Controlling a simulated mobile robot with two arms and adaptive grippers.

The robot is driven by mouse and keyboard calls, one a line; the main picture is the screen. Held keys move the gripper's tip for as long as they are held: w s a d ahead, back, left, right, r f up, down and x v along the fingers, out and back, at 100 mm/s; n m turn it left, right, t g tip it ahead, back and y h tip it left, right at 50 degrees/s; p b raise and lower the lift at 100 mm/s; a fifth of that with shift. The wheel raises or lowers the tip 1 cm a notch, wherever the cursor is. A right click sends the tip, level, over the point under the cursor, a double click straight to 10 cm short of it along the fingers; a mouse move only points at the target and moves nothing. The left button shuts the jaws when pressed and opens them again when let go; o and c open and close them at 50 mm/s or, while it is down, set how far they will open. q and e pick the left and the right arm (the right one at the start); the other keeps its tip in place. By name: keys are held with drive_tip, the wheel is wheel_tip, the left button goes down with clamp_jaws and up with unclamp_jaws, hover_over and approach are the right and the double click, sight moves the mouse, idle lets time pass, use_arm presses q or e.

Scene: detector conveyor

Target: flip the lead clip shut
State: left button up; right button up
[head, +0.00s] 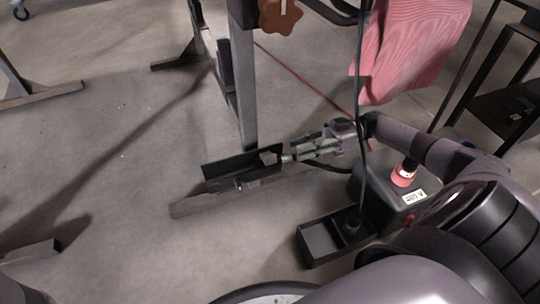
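A dark hinged-looking bracket (240,170) sits low beside the foot of a grey upright post; it may be the lead clip, but I cannot tell for sure. A flat dark plate stands along its back. My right gripper (286,156) reaches in from the right, its fingertips at the bracket's right end. I cannot tell whether they touch it, and the small gap between the fingers is not clear. My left gripper is not in view.
A grey box (385,188) with a red button (403,173) stands under my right arm. A black two-part tray (322,240) lies in front. A black cable (360,110) hangs down; a red cord (300,78) runs behind. Pink cloth (410,45) hangs above. The left floor is mostly clear.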

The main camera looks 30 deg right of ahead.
sight(270, 155)
drive_tip(key=b+x, duration=0.2)
drive_tip(key=x, duration=0.6)
drive_tip(key=shift+w+a+f+b, duration=0.1)
drive_tip(key=shift+a+b, duration=0.15)
drive_tip(key=shift+b, duration=0.15)
drive_tip(key=shift+w+a, duration=0.1)
drive_tip(key=shift+a, duration=0.2)
drive_tip(key=shift+c, duration=0.2)
clamp_jaws()
